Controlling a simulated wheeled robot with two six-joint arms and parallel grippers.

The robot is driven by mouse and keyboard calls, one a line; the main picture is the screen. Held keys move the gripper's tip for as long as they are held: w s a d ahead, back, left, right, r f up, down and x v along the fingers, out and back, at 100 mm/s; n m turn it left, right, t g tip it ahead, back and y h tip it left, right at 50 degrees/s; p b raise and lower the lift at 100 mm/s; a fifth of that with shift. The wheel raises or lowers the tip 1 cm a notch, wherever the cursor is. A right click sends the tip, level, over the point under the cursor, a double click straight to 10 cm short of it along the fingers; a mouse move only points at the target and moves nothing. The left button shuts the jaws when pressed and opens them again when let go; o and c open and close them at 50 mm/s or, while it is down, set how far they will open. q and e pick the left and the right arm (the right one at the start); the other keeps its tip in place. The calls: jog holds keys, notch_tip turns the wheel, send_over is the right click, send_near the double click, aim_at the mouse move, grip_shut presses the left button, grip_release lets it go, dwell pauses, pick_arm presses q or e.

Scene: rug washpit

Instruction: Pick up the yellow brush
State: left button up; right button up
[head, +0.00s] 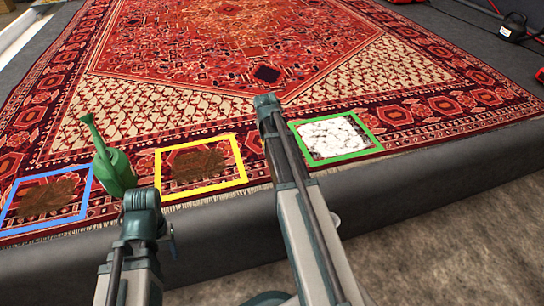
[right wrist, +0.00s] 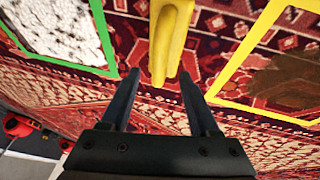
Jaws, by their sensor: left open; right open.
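The yellow brush (right wrist: 171,30) shows in the right wrist view, its narrow yellow end pointing toward my right gripper (right wrist: 158,76). The two dark fingers are apart, one on each side of that end, and not visibly closed on it. The rest of the brush runs out of the top of that view. In the head view the brush cannot be made out; my right arm covers the rug there. My left gripper (head: 141,199) is at the rug's front edge, beside a green long-spouted can; its fingers are hard to make out.
The patterned red rug (head: 190,60) lies on a dark raised bed. Blue (head: 87,188), yellow (head: 243,160) and green (head: 372,131) frames line its front; the blue and yellow hold brown stains, the green white foam. The green can (head: 117,172) stands between blue and yellow.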

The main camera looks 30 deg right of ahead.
jog(key=shift+f, duration=0.1)
jog(key=b+x, duration=0.4)
jog(key=x, duration=0.1)
jog(key=shift+s+f+b, duration=0.2)
jog(key=shift+f+b, duration=0.05)
jog(key=shift+b, duration=0.15)
jog(key=shift+r, duration=0.1)
jog(key=shift+c, duration=0.4)
grip_shut()
dwell(0.8)
